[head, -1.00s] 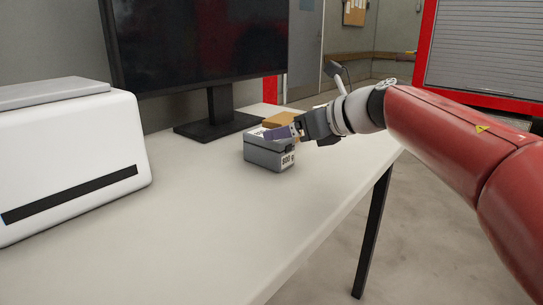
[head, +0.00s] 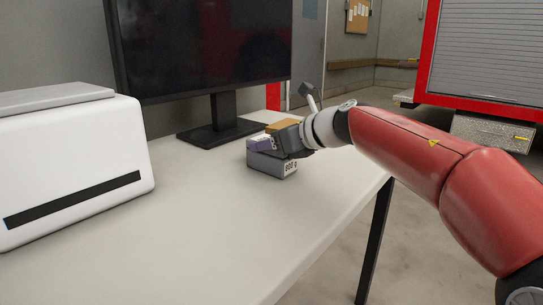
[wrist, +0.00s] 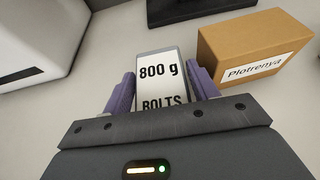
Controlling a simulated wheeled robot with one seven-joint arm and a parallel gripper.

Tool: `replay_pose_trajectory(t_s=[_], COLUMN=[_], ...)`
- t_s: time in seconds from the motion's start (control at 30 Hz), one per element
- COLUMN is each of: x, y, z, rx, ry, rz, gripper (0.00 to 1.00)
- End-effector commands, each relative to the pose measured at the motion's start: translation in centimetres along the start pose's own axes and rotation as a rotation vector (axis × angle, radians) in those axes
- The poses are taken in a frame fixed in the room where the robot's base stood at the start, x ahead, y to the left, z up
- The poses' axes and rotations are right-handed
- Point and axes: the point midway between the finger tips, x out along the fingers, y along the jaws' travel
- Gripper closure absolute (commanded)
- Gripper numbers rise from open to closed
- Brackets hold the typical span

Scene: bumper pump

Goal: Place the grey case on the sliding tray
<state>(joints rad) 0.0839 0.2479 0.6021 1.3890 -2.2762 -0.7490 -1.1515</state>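The grey case (head: 270,165) stands upright on the white table, its front label reading 800 g. In the wrist view the case (wrist: 162,78) shows a top label reading 800 g BOLTS. My gripper (head: 262,144) is low at the top of the case. In the wrist view my gripper (wrist: 162,90) has its purple fingers spread, one along each side of the case, very close to it. No clear squeeze shows. A silvery tray-like part with a yellow mark (head: 495,132) sits below the red-framed shutter at the right; I cannot tell if it is the sliding tray.
A tan box (wrist: 255,48) labelled Plotrenya stands close to the right of the case in the wrist view. A monitor (head: 200,50) stands behind, and a white machine (head: 70,165) is at the left. The table's front (head: 200,235) is clear. Open floor lies right of the table.

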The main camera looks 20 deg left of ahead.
Motion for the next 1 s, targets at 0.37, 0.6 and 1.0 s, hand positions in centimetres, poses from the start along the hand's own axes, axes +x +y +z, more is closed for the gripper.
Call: replay_pose_trajectory(t_s=[0.37,0.6,1.0], x=[0.0,-0.1,-1.3], y=[0.0,0.0,0.1], z=[0.0,0.2,3.2], rx=[0.000,-0.001,-0.004], ry=[0.001,-0.003,-0.005], rz=[0.000,-0.001,-0.002], gripper=[0.91,1.00,1.00])
